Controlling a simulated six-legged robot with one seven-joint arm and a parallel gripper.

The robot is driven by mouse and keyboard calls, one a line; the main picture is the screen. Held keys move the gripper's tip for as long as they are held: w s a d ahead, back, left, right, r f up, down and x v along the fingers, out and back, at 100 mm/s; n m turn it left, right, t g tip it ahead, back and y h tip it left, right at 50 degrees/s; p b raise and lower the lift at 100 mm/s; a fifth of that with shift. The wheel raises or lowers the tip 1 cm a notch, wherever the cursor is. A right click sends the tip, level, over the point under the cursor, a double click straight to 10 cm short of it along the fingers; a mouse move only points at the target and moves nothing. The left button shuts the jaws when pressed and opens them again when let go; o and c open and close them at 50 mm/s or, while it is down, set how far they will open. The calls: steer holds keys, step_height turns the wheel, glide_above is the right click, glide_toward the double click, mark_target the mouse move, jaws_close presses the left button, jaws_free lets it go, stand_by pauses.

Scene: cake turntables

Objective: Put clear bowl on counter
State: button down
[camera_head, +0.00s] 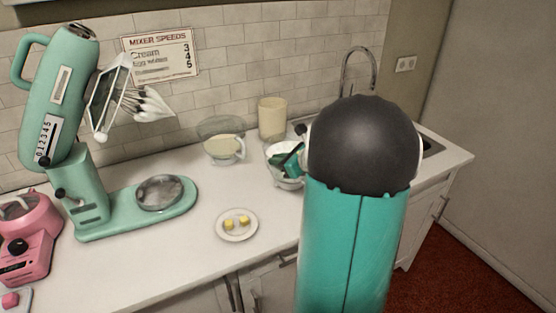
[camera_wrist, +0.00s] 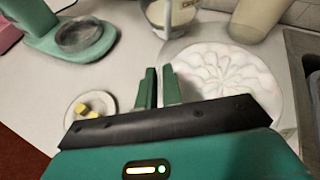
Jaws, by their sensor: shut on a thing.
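The clear bowl (camera_head: 283,180) is by the back right of the counter, partly hidden behind my gripper and arm. In the wrist view the clear bowl (camera_wrist: 277,108) holds a white, whipped-looking content with a petal pattern. My gripper (camera_head: 294,160) is at the bowl's edge. In the wrist view its two green fingers (camera_wrist: 160,88) stand close together at the bowl's left edge, shut on its rim. The bowl looks upright; I cannot tell whether its base touches the counter (camera_head: 200,262).
A clear jug (camera_head: 222,150) and a cream canister (camera_head: 272,118) stand behind the bowl. A plate (camera_head: 237,236) with yellow pieces lies in front left. A green mixer (camera_head: 90,205) and pink appliance (camera_head: 28,240) are left. The sink tap (camera_head: 357,70) is right.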

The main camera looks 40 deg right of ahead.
steer(key=shift+f, duration=0.1)
steer(key=c, duration=1.6)
jaws_free()
steer(key=shift+o, duration=0.2)
